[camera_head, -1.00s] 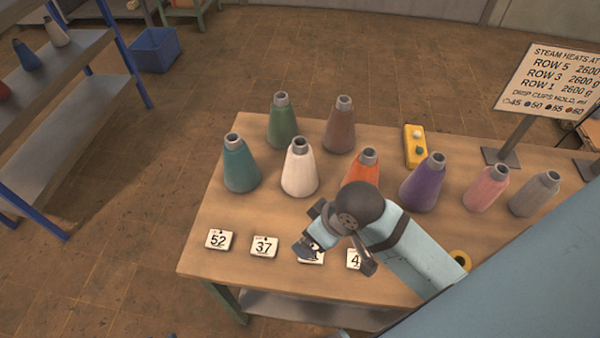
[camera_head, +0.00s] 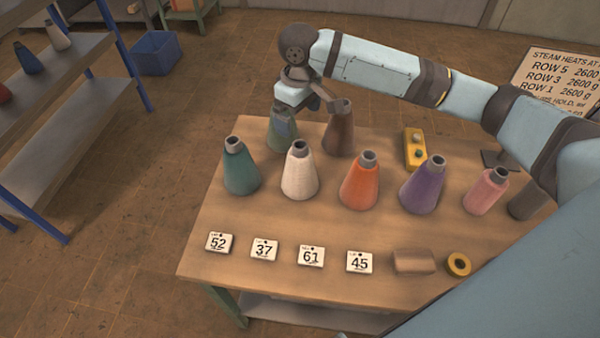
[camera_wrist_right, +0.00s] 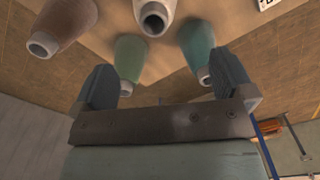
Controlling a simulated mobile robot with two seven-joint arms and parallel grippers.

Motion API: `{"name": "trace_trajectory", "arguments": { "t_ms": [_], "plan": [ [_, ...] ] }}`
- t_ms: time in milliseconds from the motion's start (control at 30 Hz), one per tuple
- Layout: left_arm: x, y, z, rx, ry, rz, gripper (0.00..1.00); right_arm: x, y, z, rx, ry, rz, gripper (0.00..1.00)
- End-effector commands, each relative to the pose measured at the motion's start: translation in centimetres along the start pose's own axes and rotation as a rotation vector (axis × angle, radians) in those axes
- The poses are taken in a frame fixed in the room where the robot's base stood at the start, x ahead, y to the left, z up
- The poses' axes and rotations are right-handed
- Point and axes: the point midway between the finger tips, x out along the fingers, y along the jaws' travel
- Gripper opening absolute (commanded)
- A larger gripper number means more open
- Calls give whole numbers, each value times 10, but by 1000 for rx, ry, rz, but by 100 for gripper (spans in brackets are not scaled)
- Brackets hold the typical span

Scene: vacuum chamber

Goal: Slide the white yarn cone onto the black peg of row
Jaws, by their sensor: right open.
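The white yarn cone (camera_head: 299,172) stands upright on the wooden table, between the teal cone and the orange cone. It also shows at the top of the right wrist view (camera_wrist_right: 155,14). My right gripper (camera_head: 301,113) is open and empty at the table's far edge, over the green cone (camera_head: 283,133) and partly hiding it. In the right wrist view the green cone (camera_wrist_right: 129,58) shows between the spread fingers, with the white cone beyond it. My left gripper is not in view. I see no black peg.
Teal (camera_head: 240,170), brown (camera_head: 339,130), orange (camera_head: 359,182), purple (camera_head: 422,188) and pink (camera_head: 485,193) cones stand close around on the table (camera_head: 210,262). Number cards (camera_head: 264,249), a tape roll (camera_head: 458,263) and a yellow box (camera_head: 414,157) lie there. A shelf (camera_head: 85,125) stands left.

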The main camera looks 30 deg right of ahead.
Motion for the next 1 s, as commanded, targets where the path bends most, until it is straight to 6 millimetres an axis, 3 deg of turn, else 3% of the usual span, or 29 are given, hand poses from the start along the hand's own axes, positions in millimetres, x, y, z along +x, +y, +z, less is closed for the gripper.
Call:
{"name": "trace_trajectory", "arguments": {
  "t_ms": [167,500,767,1000],
  "plan": [
    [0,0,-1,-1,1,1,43,-4,14,-2,30,-17,8,100],
    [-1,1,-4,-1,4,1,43,57,14,-1,31,-17,6,100],
    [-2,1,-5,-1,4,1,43,79,13,0,29,-16,7,100],
    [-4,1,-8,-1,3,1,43,113,9,0,30,-16,8,100]
  ]
}}
